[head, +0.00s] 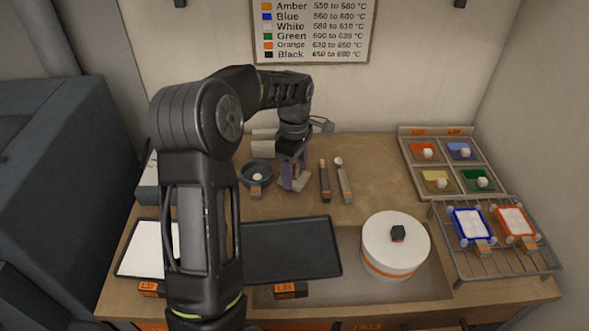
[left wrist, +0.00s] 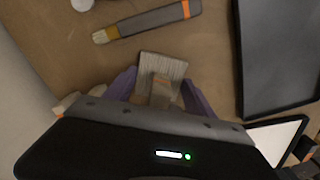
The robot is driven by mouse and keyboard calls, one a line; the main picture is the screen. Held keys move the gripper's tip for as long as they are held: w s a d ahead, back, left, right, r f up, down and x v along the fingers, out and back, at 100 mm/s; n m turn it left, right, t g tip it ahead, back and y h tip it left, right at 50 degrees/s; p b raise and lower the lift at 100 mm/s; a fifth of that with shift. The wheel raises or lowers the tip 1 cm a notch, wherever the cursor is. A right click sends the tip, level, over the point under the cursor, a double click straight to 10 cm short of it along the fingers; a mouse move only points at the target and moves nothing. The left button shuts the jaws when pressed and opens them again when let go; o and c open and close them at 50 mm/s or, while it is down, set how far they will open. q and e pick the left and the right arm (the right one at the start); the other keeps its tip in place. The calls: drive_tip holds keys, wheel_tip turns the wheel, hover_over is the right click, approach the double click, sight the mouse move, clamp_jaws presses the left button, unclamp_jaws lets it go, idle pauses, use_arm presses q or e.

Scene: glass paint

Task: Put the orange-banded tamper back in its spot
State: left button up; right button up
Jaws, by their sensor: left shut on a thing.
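My left gripper (head: 293,182) points down at the back middle of the table. In the left wrist view its purple fingers (left wrist: 160,92) are closed on a pale, ribbed, flat-ended piece (left wrist: 163,66) with a beige block on it. To the right lie a brush-like tool with an orange band (head: 324,181) and a grey-handled tool with a round white end (head: 343,181). The brush-like tool also shows in the left wrist view (left wrist: 155,20). My right gripper is out of view.
A dark bowl (head: 257,174) stands left of the gripper. A black tray (head: 290,252) and a white round pot with an orange band (head: 396,246) are in front. A compartment tray (head: 411,168) with coloured squares and a wire rack (head: 459,260) with two framed tiles stand at right.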

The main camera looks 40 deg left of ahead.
use_arm(q)
drive_tip(key=shift+f+b, duration=0.35)
drive_tip(key=shift+f, duration=0.2)
idle(1.4)
drive_tip(key=o, duration=1.3)
wheel_tip(320, 180, up, 8)
drive_tip(key=p, duration=0.5)
drive_tip(key=shift+p, duration=0.35)
drive_tip(key=shift+f, duration=0.1)
drive_tip(key=shift+d, duration=0.1)
